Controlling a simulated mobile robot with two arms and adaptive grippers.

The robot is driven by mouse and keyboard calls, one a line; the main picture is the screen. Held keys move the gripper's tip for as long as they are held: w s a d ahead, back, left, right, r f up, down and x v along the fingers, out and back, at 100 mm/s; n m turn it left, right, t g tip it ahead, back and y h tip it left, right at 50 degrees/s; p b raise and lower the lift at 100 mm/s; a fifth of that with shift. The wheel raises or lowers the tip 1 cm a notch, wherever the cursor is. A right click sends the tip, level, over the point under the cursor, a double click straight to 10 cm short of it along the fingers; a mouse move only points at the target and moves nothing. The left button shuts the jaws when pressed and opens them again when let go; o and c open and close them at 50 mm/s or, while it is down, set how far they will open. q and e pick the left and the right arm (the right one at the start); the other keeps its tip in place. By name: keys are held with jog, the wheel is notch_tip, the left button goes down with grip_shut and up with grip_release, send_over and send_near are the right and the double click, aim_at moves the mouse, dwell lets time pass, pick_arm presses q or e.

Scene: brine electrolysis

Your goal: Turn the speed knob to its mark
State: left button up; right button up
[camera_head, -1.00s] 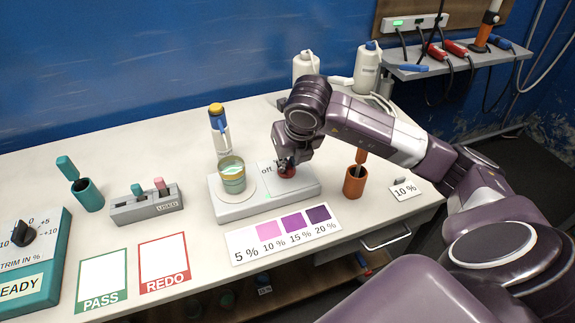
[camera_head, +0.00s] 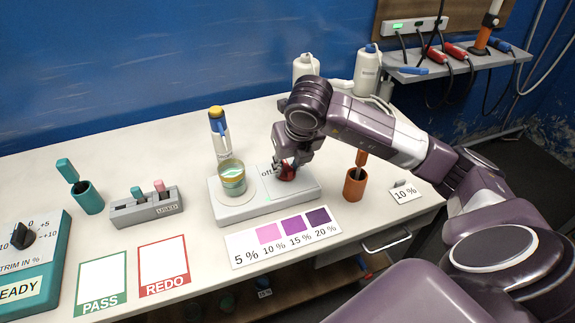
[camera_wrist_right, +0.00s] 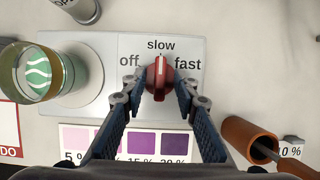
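The red speed knob (camera_wrist_right: 159,80) sits on a pale stirrer plate (camera_head: 235,213), between the printed words "off", "slow" and "fast". In the right wrist view its white pointer line points up at "slow". My right gripper (camera_wrist_right: 160,88) has one finger on each side of the knob, and the fingertips appear to touch it. In the head view the right gripper (camera_head: 285,170) is low over the knob and partly hides it. A beaker with greenish liquid (camera_head: 232,178) stands on the left of the plate. My left gripper is not in view.
An orange holder (camera_head: 355,184) with a stick stands right of the plate, near a "10 %" card (camera_head: 404,192). A colour chart (camera_head: 243,248) lies in front. A yellow-capped bottle (camera_head: 219,133) stands behind. PASS (camera_head: 101,301) and REDO (camera_head: 165,284) cards lie front left.

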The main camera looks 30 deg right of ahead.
jog(key=v, duration=1.1)
jog(key=shift+s+r, duration=0.2)
